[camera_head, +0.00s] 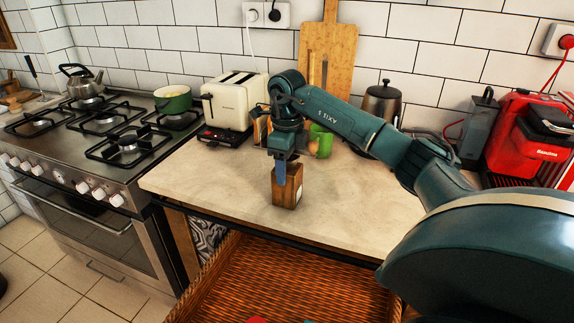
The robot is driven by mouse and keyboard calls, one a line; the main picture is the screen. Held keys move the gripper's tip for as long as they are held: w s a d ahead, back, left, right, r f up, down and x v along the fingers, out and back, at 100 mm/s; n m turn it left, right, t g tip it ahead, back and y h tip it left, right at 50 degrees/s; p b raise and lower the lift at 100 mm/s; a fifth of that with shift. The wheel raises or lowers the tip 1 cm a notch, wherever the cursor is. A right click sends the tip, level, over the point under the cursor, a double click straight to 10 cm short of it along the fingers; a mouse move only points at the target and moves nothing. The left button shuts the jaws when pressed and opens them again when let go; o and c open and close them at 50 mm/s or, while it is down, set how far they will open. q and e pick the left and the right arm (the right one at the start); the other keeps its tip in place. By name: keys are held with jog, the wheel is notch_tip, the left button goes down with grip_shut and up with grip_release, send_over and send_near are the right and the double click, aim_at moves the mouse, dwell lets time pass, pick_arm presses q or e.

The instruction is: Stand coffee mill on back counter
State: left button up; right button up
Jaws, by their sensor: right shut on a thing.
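A small brown wooden block-shaped thing, which looks like the coffee mill (291,190), is upright at the front middle of the pale back counter (230,190). A light patch shows on its right side. My right gripper (280,174) points down from above and is shut on its upper part. The gripper and wrist hide its top. It looks to be at the counter surface, but I cannot tell whether its base touches. My left gripper is not in view.
Behind the gripper stand a cream toaster (235,100), a green mug (321,142), a dark metal kettle (382,103) and a cutting board (328,55). A stove (90,130) is left. A wicker basket (240,270) lies below the front edge. The counter's left part is clear.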

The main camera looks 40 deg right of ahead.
jog(key=o, duration=1.3)
jog(key=shift+f, duration=0.1)
